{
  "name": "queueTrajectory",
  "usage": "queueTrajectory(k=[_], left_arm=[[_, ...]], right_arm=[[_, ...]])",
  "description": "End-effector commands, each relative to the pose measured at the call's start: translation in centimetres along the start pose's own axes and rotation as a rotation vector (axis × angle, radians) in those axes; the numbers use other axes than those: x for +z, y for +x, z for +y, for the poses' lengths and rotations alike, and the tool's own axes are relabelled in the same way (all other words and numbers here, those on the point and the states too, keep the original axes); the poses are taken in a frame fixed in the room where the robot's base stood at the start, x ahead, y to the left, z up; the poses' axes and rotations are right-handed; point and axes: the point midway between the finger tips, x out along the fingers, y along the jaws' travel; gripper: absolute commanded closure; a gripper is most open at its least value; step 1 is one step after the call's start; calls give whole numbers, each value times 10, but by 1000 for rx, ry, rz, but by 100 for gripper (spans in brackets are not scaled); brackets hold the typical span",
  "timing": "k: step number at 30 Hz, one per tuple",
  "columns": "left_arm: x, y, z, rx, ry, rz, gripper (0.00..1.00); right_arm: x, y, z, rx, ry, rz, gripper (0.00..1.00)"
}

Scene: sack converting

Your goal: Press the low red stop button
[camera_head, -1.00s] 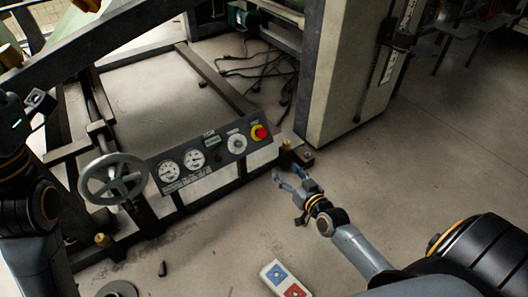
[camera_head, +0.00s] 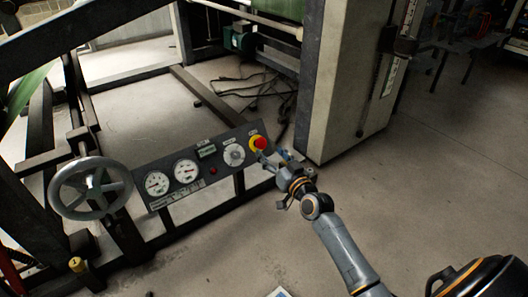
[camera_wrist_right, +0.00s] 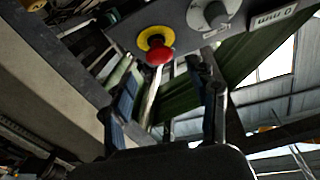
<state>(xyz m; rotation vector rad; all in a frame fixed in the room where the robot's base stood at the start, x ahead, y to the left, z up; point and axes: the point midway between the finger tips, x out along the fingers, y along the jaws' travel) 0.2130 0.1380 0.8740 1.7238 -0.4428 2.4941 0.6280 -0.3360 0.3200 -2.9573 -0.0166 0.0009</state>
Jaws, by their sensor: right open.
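The red stop button (camera_head: 260,143) sits on a yellow collar at the right end of the dark control panel (camera_head: 222,166), which is mounted low on the frame. In the right wrist view the red button (camera_wrist_right: 159,55) shows large, just past the fingertips and between their lines. My right gripper (camera_head: 271,157) is open and empty, with its fingertips close to the button's lower right side. In the right wrist view the open fingers (camera_wrist_right: 168,82) stand apart below the panel. Whether a fingertip touches the button cannot be told. My left gripper is out of view.
A handwheel (camera_head: 91,187) stands to the left. A pale machine column (camera_head: 343,80) rises behind my right gripper. Open floor lies to the right.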

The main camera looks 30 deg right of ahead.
Motion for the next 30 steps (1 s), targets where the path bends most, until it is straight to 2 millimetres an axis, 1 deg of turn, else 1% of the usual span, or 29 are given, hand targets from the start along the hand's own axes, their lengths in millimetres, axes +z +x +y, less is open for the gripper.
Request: queueTrajectory(k=[1,3,9,14,21,22,23,24,29,30], left_arm=[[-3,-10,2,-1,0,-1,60],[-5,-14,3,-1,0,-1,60],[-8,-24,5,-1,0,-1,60],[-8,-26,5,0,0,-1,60],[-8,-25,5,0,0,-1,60],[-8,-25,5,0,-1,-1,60],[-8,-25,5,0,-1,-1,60],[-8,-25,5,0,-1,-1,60],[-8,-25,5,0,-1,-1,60],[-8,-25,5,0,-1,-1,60]], right_arm=[[3,11,1,1,2,4,41],[3,22,1,1,3,4,41],[2,44,0,0,2,0,41],[1,50,0,0,1,0,41],[0,51,0,0,0,-1,41],[0,51,0,0,0,-1,43],[0,51,0,0,0,-1,49],[0,51,0,0,0,-1,57],[0,51,0,0,0,-1,89],[0,51,0,0,0,-1,98]])
